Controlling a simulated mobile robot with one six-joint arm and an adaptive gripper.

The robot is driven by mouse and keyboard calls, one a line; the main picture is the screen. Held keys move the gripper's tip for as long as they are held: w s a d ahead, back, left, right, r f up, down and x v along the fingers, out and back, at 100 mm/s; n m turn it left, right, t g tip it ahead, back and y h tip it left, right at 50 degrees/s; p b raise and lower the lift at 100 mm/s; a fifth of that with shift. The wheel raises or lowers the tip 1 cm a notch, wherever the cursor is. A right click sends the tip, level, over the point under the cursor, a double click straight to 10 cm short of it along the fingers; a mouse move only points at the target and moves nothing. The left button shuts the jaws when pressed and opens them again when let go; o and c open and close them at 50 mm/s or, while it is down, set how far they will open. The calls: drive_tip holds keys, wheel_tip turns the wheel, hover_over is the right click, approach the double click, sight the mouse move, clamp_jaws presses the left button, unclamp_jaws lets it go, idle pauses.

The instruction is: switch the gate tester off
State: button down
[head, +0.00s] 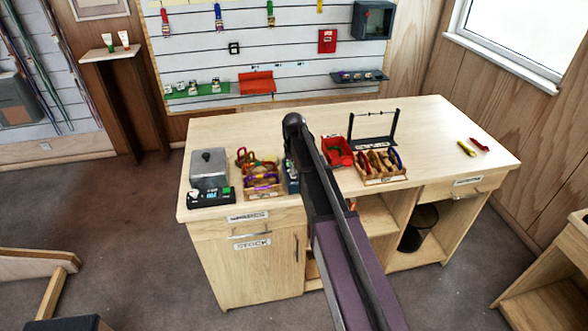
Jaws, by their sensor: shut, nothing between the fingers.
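A low black device with small light and green parts on its top (211,197) sits at the front left corner of the workbench; it looks like the gate tester, but I cannot be sure. Its switch position is too small to read. My arm reaches up from the bottom over the middle of the bench, right of this device and apart from it. My gripper cannot be made out; the end of the arm is hidden or lost among its dark links.
A grey metal box (209,163) stands right behind the black device. A wooden tray of coloured carabiners (260,183), a red bin (337,151), another wooden tray (381,180) and a dark stand (374,141) are on the workbench (435,138). Its right part is mostly clear.

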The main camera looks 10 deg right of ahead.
drive_tip(key=shift+r, duration=0.15)
wheel_tip(320, 180, up, 13)
drive_tip(key=w+p, duration=0.2)
drive_tip(key=p, duration=1.1)
drive_tip(key=shift+w+r+p, duration=0.15)
drive_tip(key=shift+w+p, duration=0.15)
drive_tip(key=shift+w, duration=0.05)
drive_tip(key=s+f+b, duration=0.3)
drive_tip(key=s, duration=0.6)
drive_tip(key=s+f+b, duration=0.4)
drive_tip(key=s, duration=0.6)
drive_tip(key=s+f+b, duration=0.4)
drive_tip(key=s, duration=0.6)
drive_tip(key=shift+a, duration=0.2)
